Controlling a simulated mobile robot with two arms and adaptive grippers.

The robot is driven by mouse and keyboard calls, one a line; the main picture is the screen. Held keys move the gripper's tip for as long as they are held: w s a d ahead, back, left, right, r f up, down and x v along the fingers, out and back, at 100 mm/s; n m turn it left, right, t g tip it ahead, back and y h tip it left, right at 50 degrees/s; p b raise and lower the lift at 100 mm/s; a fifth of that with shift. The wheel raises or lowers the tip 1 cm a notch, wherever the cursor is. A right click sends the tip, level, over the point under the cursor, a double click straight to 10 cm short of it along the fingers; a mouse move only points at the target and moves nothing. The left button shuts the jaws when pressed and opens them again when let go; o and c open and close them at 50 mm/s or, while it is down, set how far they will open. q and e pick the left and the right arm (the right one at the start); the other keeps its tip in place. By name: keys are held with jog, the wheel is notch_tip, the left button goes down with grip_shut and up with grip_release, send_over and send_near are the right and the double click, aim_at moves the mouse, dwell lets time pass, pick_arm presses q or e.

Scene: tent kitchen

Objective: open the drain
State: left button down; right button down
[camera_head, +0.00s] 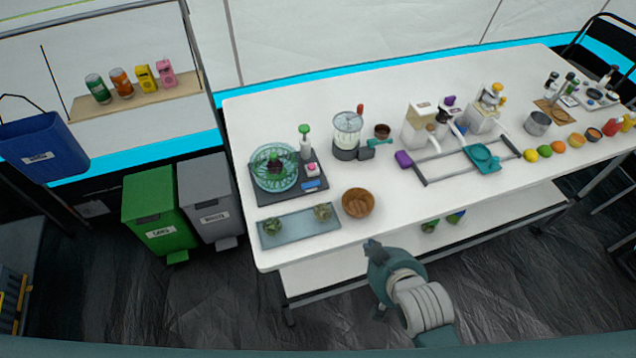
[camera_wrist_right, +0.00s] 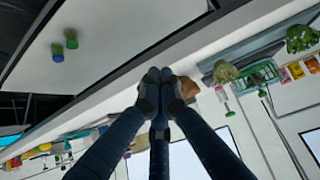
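No part is clearly recognisable as a drain. A teal bowl (camera_head: 268,180) with dark green contents sits on a dark square base (camera_head: 287,192) at the table's left end; whatever is beneath it is hidden. Behind its right side stands a pale piece with a green top (camera_head: 305,141). A small pink-and-white piece (camera_head: 312,170) and a blue piece (camera_head: 312,185) lie on the base's right side. My right gripper (camera_head: 374,247) is by the table's front edge, to the right of and nearer than the bowl. In the wrist view its fingertips (camera_wrist_right: 157,76) are together and empty. My left gripper is out of view.
A wooden bowl (camera_head: 358,203) and a grey-blue tray (camera_head: 288,231) with two green vegetables stand between my right gripper and the base. A blender (camera_head: 346,135) stands behind. The white table (camera_head: 420,215) is clear along its front middle.

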jog(key=w+a+r+t, duration=0.1)
jog(key=w+a+r+t+y, duration=0.1)
jog(key=w+a, duration=0.1)
jog(key=w+a+r+t, duration=0.1)
jog(key=w+a+r, duration=0.1)
jog(key=shift+w+a, duration=0.1)
jog(key=shift+w, duration=0.05)
jog(key=w+a+r+n+t+y, duration=0.1)
jog(key=w+a+r+t+y, duration=0.1)
jog(key=a+r, duration=0.2)
jog(key=shift+w+a+r, duration=0.35)
jog(key=shift+a+r, duration=0.05)
jog(key=shift+r, duration=0.1)
jog(key=shift+w, duration=0.1)
jog(key=p, duration=0.1)
send_over(311, 185)
jog(key=d, duration=0.1)
jog(key=f, duration=0.1)
jog(key=s+f, duration=0.1)
jog(key=shift+d+f, duration=0.15)
jog(key=shift+f, duration=0.15)
notch_tip(311, 185, down, 3)
jog(key=shift+s+r, duration=0.1)
jog(key=shift+s, duration=0.05)
jog(key=shift+f, duration=0.55)
